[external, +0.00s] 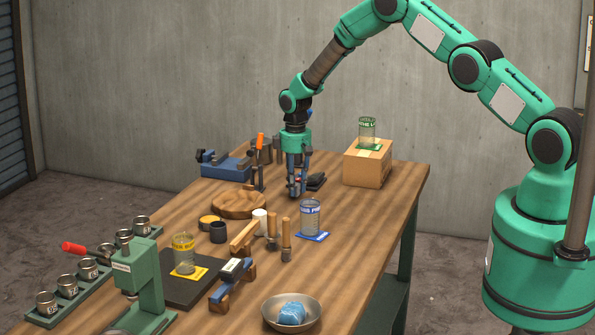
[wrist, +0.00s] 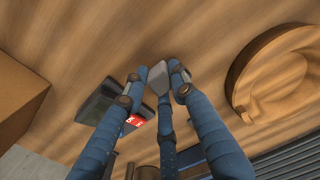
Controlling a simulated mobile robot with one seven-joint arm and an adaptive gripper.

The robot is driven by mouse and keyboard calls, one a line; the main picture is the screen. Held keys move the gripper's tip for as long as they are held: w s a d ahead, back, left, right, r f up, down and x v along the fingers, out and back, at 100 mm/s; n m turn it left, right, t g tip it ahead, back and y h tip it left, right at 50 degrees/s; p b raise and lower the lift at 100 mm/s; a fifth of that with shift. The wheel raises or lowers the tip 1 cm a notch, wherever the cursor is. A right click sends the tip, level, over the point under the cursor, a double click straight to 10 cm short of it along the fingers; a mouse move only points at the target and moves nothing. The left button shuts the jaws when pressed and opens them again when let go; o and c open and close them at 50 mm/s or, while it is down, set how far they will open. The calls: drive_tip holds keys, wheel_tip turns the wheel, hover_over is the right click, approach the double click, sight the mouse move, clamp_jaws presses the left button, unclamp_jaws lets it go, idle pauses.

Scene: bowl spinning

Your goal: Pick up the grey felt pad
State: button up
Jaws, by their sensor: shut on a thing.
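My gripper (external: 296,192) points straight down over the far middle of the wooden table. In the wrist view its blue fingers (wrist: 157,82) are closed around a small grey piece, the grey felt pad (wrist: 157,75). The pad sits between the fingertips, and the fingers cover part of it. I cannot clearly make out the pad in the external view, nor tell whether it still touches the table.
A dark device (external: 317,181) with a red label lies close beside my gripper. A cardboard box (external: 367,168) bearing a glass jar (external: 367,132) stands to the right. A round wooden dish (external: 238,204), a jar on a blue mat (external: 311,218) and a blue vise (external: 225,166) are near.

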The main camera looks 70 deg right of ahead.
drive_tip(key=shift+r, duration=0.45)
drive_tip(key=shift+s+r, duration=0.1)
drive_tip(key=shift+r, duration=0.8)
drive_tip(key=s+a, duration=0.2)
drive_tip(key=s, duration=0.3)
drive_tip(key=s+a+r+b, duration=0.1)
drive_tip(key=s+a, duration=0.1)
drive_tip(key=s, duration=0.2)
drive_tip(key=s+a, duration=0.2)
drive_tip(key=s, duration=0.3)
drive_tip(key=shift+s+a+r, duration=0.1)
drive_tip(key=shift+s+r, duration=0.05)
drive_tip(key=shift+s, duration=0.15)
drive_tip(key=shift+r, duration=0.1)
